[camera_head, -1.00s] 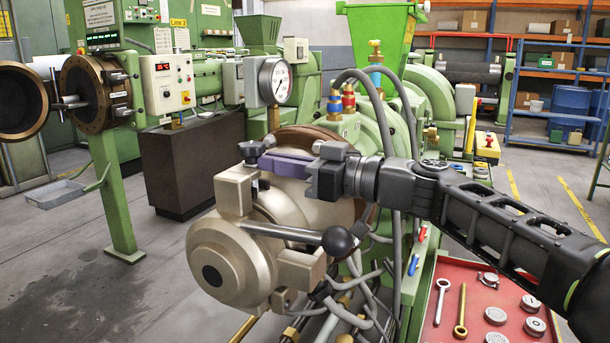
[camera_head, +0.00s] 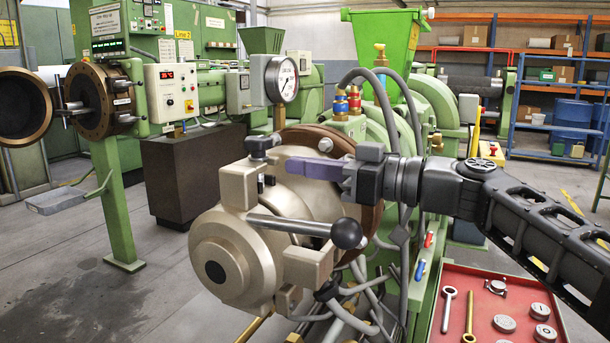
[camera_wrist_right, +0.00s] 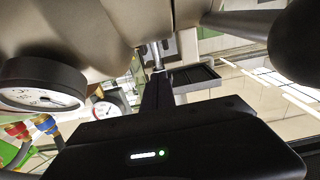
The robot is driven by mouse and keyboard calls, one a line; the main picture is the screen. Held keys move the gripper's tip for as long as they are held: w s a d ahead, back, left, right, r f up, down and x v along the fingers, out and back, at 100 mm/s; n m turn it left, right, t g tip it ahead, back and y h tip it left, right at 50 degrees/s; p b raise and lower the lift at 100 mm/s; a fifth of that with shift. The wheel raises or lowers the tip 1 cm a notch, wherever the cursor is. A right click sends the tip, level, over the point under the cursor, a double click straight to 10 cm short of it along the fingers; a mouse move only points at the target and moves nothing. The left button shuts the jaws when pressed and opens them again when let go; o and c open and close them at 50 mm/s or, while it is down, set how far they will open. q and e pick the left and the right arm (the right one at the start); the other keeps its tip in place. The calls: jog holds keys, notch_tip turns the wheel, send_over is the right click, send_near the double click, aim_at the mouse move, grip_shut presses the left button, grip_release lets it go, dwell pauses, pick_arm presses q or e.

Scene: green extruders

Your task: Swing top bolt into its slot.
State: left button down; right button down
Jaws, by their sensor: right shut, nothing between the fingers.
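The beige die head (camera_head: 240,235) is swung against the brown flange ring (camera_head: 345,150) of the green extruder. The top bolt (camera_head: 262,144), with a dark nut, stands at the upper lug (camera_head: 238,188). How deep its shank sits in the slot is hard to tell. In the right wrist view a silver shank (camera_wrist_right: 157,55) shows beside the beige lug, just beyond the fingertips. My right gripper (camera_head: 296,168) is shut and empty, its purple fingers to the right of the bolt and apart from it. It also shows in the right wrist view (camera_wrist_right: 158,76). My left gripper is out of view.
A bar handle with a black ball (camera_head: 346,233) sticks out below my right gripper. A pressure gauge (camera_head: 281,79) stands behind the head. Hoses (camera_head: 385,110) hang close to my right arm. A red tray (camera_head: 470,290) holds wrenches and discs.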

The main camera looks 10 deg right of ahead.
jog(key=shift+d, duration=0.1)
jog(key=b+v, duration=0.4)
jog(key=v, duration=0.3)
dwell(0.4)
